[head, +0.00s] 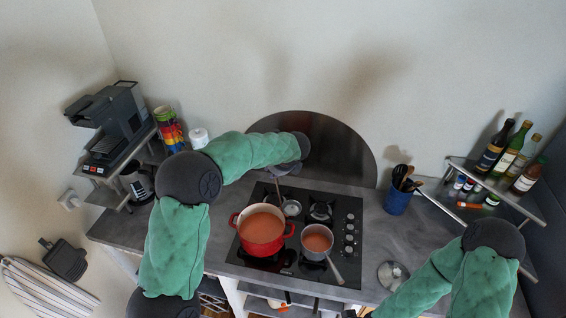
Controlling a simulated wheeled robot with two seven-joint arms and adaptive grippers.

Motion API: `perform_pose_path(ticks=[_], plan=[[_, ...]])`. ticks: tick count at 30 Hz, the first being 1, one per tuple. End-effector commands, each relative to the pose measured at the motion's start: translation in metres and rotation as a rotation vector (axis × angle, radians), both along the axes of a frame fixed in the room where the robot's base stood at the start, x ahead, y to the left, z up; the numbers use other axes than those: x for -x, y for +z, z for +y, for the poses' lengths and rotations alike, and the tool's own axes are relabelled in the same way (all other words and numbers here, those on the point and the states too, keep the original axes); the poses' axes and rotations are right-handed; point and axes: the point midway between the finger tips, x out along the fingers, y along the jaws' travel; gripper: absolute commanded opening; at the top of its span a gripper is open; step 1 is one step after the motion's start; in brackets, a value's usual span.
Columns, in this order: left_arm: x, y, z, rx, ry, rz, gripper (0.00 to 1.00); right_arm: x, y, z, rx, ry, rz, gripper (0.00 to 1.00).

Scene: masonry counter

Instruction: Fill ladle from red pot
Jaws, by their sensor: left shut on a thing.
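The red pot (262,229) stands on the left of the black hob and holds an orange-brown liquid. My left gripper (284,171) is above the back of the hob, behind the red pot, and is shut on the ladle. The ladle's thin handle (278,187) runs down from it. Its round bowl (291,208) appears just right of the pot's back rim, seemingly outside the pot. The fingers are small and partly hidden by my wrist. My right gripper is at the bottom edge, mostly cut off, so its jaws do not show.
A smaller saucepan (317,239) with similar liquid stands right of the red pot, handle toward the front. A blue utensil holder (397,201) and bottle shelf (500,187) are right. A glass lid-like disc (393,275) lies on the counter. A coffee machine (115,120) is left.

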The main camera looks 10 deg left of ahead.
Motion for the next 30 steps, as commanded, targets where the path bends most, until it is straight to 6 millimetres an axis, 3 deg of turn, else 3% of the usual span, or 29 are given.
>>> perform_pose_path(ticks=[9, 13, 20, 30], plan=[[0.071, 0.021, 0.04, 0.0, 0.62, 0.0, 0.0, 0.0, 0.0, 0.0, 0.0, 0.0, 0.0, 0.4], [0.091, 0.03, 0.05, 0.001, 0.788, -0.001, 0.0, 0.0, 0.0, 0.0, 0.0, 0.0, 0.0, 0.4], [0.102, 0.034, 0.055, 0.0, 0.882, 0.0, 0.0, 0.0, 0.0, 0.0, 0.0, 0.0, 0.0, 0.4], [0.102, 0.02, 0.055, 0.0, 0.878, 0.001, 0.0, 0.0, 0.0, 0.0, 0.0, 0.0, 0.0, 0.4]])
